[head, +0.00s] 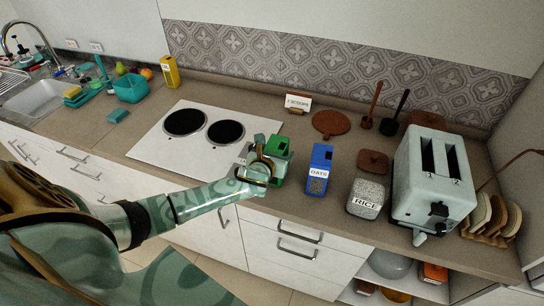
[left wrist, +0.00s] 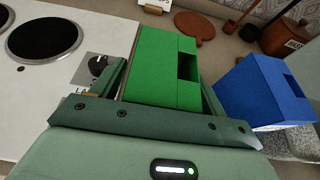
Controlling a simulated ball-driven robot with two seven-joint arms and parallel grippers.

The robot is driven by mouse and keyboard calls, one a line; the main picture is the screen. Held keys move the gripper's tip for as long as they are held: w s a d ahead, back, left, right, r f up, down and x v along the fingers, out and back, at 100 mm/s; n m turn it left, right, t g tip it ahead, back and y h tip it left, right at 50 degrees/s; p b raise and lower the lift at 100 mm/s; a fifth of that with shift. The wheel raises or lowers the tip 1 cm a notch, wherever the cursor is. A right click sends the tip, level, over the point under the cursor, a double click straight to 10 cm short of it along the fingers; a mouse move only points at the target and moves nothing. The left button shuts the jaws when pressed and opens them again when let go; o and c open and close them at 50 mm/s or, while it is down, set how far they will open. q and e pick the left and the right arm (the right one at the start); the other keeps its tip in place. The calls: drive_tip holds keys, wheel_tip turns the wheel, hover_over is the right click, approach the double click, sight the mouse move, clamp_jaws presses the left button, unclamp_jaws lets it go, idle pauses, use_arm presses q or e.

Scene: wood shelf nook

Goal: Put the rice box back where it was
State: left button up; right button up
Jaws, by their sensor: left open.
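A green box (head: 278,148) stands on the counter just right of the hob. My left gripper (head: 262,170) is at its front side. In the left wrist view the green box (left wrist: 158,65) lies between the open fingers of my left gripper (left wrist: 165,85). It has a dark opening in its top. I cannot read any name on it. A clear container labelled RICE (head: 366,200), full of pale grains, stands further right, in front of the toaster's left side. A brown lid (head: 373,161) shows at or behind its top. My right gripper is not in view.
A blue OATS box (head: 319,168) stands close right of the green box. The white hob (head: 160,138) is left. A small card (head: 298,101), a round brown board (head: 331,124) and a toaster (head: 432,180) stand nearby. Counter is bare between the OATS box and RICE container.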

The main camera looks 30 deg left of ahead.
use_arm(q)
drive_tip(key=p+v, duration=0.2)
drive_tip(key=v, duration=0.9)
drive_tip(key=shift+s, duration=0.4)
drive_tip(key=shift+d, duration=0.15)
drive_tip(key=s+d+f+n+h, duration=0.2)
drive_tip(key=d+f+n+h, duration=0.2)
drive_tip(key=d+n, duration=0.6)
drive_tip(key=s+a+f+n+g, duration=0.25)
drive_tip(key=s+f+n, duration=0.4)
drive_tip(key=f, duration=0.45)
drive_tip(key=s+a+f+n+g, duration=0.2)
drive_tip(key=s+f+n+g, duration=0.35)
drive_tip(key=f, duration=0.65)
drive_tip(key=s+f+n+g, duration=0.2)
drive_tip(key=s+f, duration=0.3)
drive_tip(key=s, duration=0.8)
drive_tip(key=s+f+n+g, duration=0.1)
drive_tip(key=s+f+n, duration=0.4)
drive_tip(key=s, duration=0.8)
drive_tip(key=shift+s+f+n+g+y, duration=0.3)
drive_tip(key=shift+f+g+y, duration=0.1)
drive_tip(key=shift+f, duration=0.1)
